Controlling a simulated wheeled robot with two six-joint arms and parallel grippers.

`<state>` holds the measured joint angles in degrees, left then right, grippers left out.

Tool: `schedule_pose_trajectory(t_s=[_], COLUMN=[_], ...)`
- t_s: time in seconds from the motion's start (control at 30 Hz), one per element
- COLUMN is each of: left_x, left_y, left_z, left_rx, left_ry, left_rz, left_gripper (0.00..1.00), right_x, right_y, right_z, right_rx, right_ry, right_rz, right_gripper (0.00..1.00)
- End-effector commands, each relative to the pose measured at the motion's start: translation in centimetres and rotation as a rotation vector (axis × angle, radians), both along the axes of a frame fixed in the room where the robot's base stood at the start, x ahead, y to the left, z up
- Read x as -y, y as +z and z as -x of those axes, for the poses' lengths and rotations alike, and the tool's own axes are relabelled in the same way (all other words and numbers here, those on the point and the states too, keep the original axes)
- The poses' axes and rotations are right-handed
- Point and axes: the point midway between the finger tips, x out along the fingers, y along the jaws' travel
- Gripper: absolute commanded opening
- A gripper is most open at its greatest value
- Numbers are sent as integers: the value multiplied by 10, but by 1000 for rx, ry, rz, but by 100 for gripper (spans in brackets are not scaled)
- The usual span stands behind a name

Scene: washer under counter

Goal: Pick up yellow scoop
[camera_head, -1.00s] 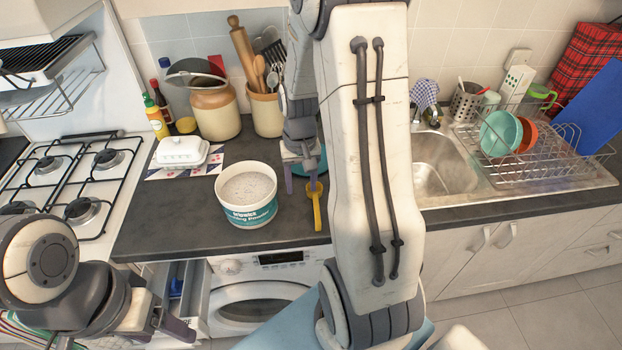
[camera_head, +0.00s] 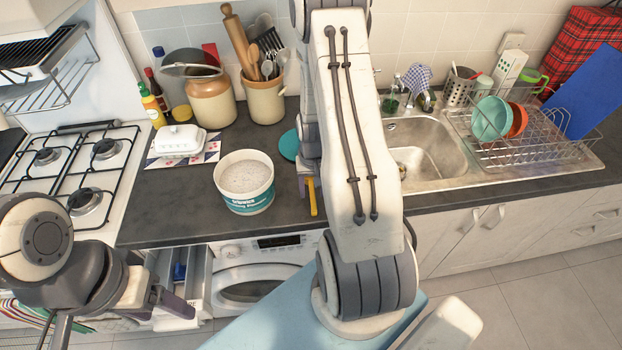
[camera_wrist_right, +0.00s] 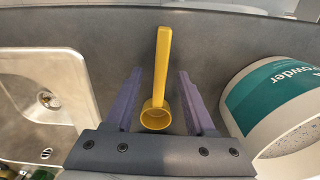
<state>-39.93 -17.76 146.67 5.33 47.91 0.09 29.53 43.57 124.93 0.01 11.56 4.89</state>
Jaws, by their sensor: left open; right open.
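The yellow scoop (camera_wrist_right: 157,90) lies on the dark counter in the right wrist view, its round cup near my palm and its handle pointing away. My right gripper (camera_wrist_right: 158,85) is open, with one purple finger on each side of the scoop and a gap on both sides. In the head view the scoop's handle (camera_head: 312,197) shows beside the tub, and the rest is hidden by my right arm. My left gripper (camera_head: 173,305) is open and empty at the lower left, in front of the open detergent drawer.
The white powder tub (camera_head: 245,183) stands close to the scoop and shows at the right of the wrist view. The sink (camera_head: 432,150) is on the other side. A teal lid (camera_head: 289,145), a butter dish (camera_head: 181,139) and a utensil crock (camera_head: 265,100) stand behind.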

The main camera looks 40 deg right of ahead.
Motion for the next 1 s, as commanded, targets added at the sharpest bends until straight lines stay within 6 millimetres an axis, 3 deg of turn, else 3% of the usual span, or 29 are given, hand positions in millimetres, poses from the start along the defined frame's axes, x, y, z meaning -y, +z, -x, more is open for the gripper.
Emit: schedule_pose_trajectory(t_s=[0.33,0.37,0.5,1.0], left_x=[0,0,0,0], left_y=[2,2,2,-1], left_z=[0,0,0,0], left_rx=[0,0,0,0], left_ry=[-1,-1,-1,0], left_rz=[0,0,0,0], left_gripper=[68,68,68,68], right_x=[0,0,0,0], right_y=[-9,-9,-9,-3], right_z=[0,0,0,-1], right_rx=[2,1,1,2], right_ry=[0,0,0,0], right_rz=[1,1,1,2], right_gripper=[55,51,0,0])
